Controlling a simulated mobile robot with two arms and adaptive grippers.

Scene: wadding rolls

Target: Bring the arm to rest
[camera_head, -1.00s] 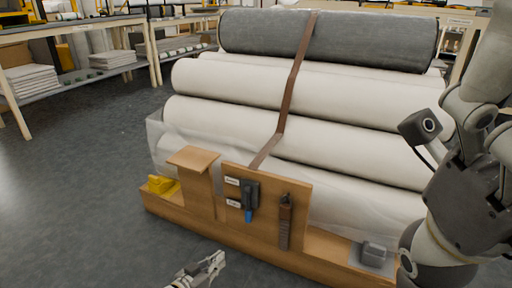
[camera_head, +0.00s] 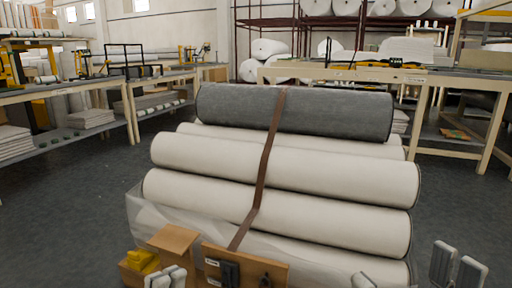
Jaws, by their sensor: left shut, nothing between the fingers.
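My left gripper (camera_head: 166,277) shows at the bottom edge, left of centre. Its pale fingertips are close together, with nothing held between them. Two pale, finger-like pads of my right gripper (camera_head: 456,266) show at the bottom right. The rest of that gripper is cut off by the frame, so its jaw state is unclear. A small pale piece at the bottom edge between them is too cut off to identify.
White rolls (camera_head: 285,175) lie stacked under a grey roll (camera_head: 330,112), bound by a brown strap (camera_head: 265,165). Tables (camera_head: 350,74) stand behind. Grey floor (camera_head: 60,215) is clear at left.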

